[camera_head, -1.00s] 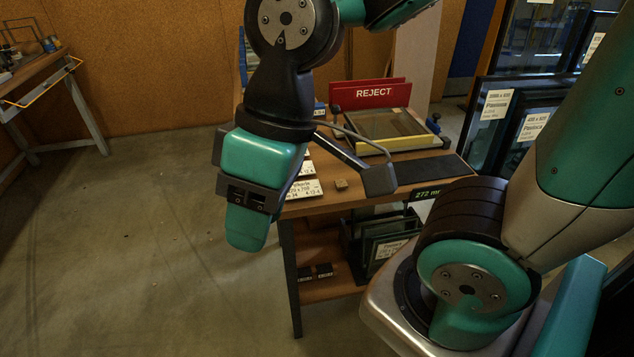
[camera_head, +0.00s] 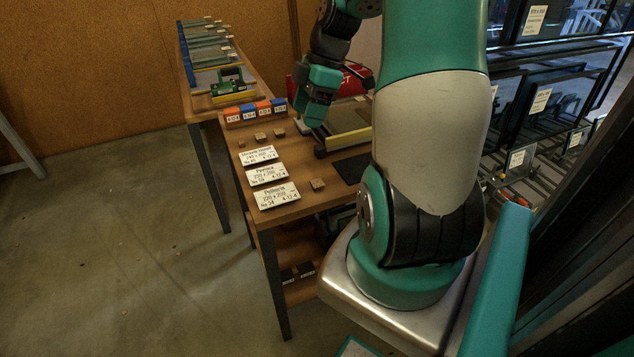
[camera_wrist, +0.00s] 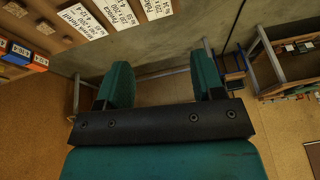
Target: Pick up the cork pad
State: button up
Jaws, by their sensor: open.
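Several small tan cork pads lie on the wooden bench. One cork pad (camera_head: 318,184) sits alone to the right of the lowest white card. Other small pads (camera_head: 260,137) lie in a row behind the cards, near the coloured boxes; two similar tan blocks (camera_wrist: 16,9) show at the wrist view's upper left. My gripper (camera_head: 314,112) is over the bench's back part, above and behind the lone pad and apart from it. In the wrist view my gripper (camera_wrist: 163,80) has its teal fingers spread with nothing between them.
White label cards (camera_head: 267,174) lie along the bench's left edge. Orange and blue boxes (camera_head: 255,111) stand behind. A yellow-edged frame (camera_head: 347,139) and the red sign (camera_head: 356,80) are near my gripper. A dark mat (camera_head: 352,168) lies right of the lone pad. Floor at left is clear.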

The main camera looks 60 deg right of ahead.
jog(key=s+d+f, duration=0.3)
jog(key=s+d, duration=0.2)
jog(key=d, duration=0.3)
jog(key=n+p, duration=0.1)
send_near(318, 182)
jog(key=f, duration=0.2)
jog(key=shift+s+a+f, duration=0.1)
jog(key=shift+a+f, duration=0.15)
jog(key=shift+f, duration=0.05)
jog(key=shift+t, duration=0.3)
jog(key=x, duration=0.2)
jog(key=p+x, duration=0.1)
jog(key=x, duration=0.1)
jog(key=shift+a, duration=0.35)
jog(key=shift+w+a+f, duration=0.1)
jog(key=shift+w+f, duration=0.15)
jog(key=shift+f, duration=0.25)
jog(key=shift+f, duration=0.25)
jog(key=c, duration=1)
jog(key=shift+c, duration=0.2)
